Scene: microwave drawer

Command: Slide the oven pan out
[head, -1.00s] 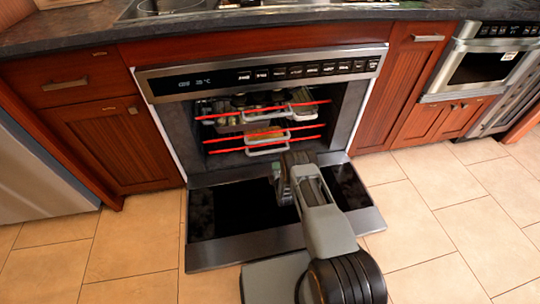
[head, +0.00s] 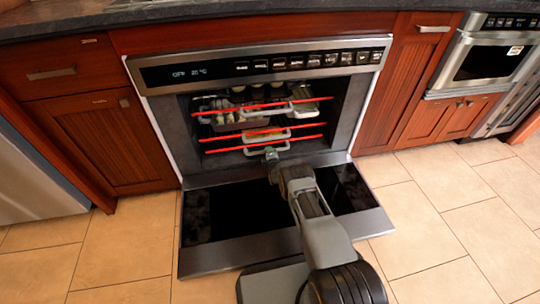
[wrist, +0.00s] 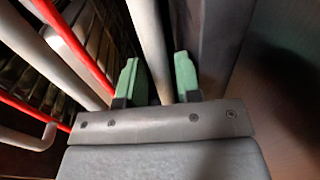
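The oven (head: 160,104) has its door (head: 210,258) folded down flat in front. Inside are pans with pale handles on several levels. The lowest pale handle (head: 252,151) is at the front of the cavity, below the red-edged racks (head: 300,138). My gripper (head: 271,154) is at this handle, above the door. In the wrist view, my gripper's two green fingers (wrist: 158,80) stand apart. A pale bar (wrist: 150,45) runs between them, with a gap visible towards the right finger. Contact with the left finger is unclear. The pan body behind this handle is mostly hidden.
The red rack edges (wrist: 80,48) and other pale handles lie close to the left of my gripper in the wrist view. Wooden cabinets (head: 98,145) flank the oven. The tiled floor (head: 440,215) is clear to the right of the door.

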